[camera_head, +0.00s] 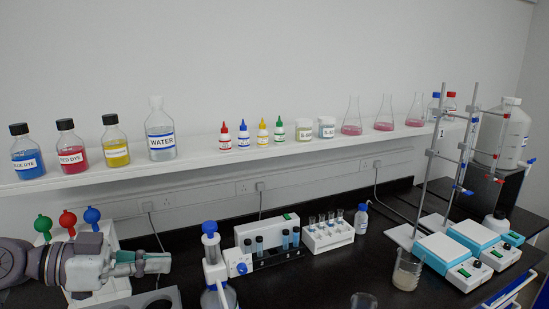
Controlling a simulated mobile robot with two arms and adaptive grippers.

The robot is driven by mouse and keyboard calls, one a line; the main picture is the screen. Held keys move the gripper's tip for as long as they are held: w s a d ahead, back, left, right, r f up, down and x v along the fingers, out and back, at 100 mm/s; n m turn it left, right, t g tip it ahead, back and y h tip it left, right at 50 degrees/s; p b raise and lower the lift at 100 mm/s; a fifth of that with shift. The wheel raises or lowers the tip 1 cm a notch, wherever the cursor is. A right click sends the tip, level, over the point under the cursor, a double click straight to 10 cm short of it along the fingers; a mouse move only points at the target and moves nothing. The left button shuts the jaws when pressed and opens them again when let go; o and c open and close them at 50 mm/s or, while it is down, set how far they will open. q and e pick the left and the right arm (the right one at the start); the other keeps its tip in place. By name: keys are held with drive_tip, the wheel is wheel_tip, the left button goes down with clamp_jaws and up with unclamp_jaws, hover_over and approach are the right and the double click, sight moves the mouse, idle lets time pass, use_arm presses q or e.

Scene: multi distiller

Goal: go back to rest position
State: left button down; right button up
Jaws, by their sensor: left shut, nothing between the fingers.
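My left gripper (158,263) reaches in from the left edge, low in the head view, above the black bench (330,270). Its fingers point right and are closed with nothing between them. It is in front of a white stand with green, red and blue knobs (69,220) and left of a blue-topped dispenser bottle (211,250), with a visible gap to the dispenser. My arm hides part of the stand. My right gripper is not in view.
A rack of dark vials (271,246) and a white tube rack (328,233) stand mid-bench. A beaker (406,271), hotplates (455,262) and clamp stands are at right. A wall shelf (210,155) holds dye bottles, droppers and flasks.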

use_arm(q)
drive_tip(key=s+d+f+n+y, duration=0.2)
drive_tip(key=s+f+y, duration=0.1)
drive_tip(key=f, duration=0.9)
drive_tip(key=s+d+f+n+y, duration=0.1)
drive_tip(key=s+d+f+y, duration=0.15)
drive_tip(key=f, duration=0.95)
drive_tip(key=s+a+f+n+g+y, duration=0.1)
drive_tip(key=s+a+f+n+y, duration=0.3)
drive_tip(key=s, duration=0.4)
drive_tip(key=s+a+f+n+g+y, duration=0.1)
drive_tip(key=s+a+f+n+y, duration=0.1)
drive_tip(key=s+f+n+y, duration=0.35)
drive_tip(key=s+f+m+g+h+b, duration=0.1)
drive_tip(key=s+f, duration=0.1)
drive_tip(key=f, duration=1.3)
drive_tip(key=s+f+m+g, duration=0.1)
drive_tip(key=s+f, duration=0.1)
drive_tip(key=f, duration=1.4)
drive_tip(key=s+a+f+b, duration=0.1)
drive_tip(key=s+a+f, duration=0.1)
drive_tip(key=s+f, duration=1.3)
drive_tip(key=shift+s+a+g, duration=0.35)
drive_tip(key=shift+s+g, duration=0.05)
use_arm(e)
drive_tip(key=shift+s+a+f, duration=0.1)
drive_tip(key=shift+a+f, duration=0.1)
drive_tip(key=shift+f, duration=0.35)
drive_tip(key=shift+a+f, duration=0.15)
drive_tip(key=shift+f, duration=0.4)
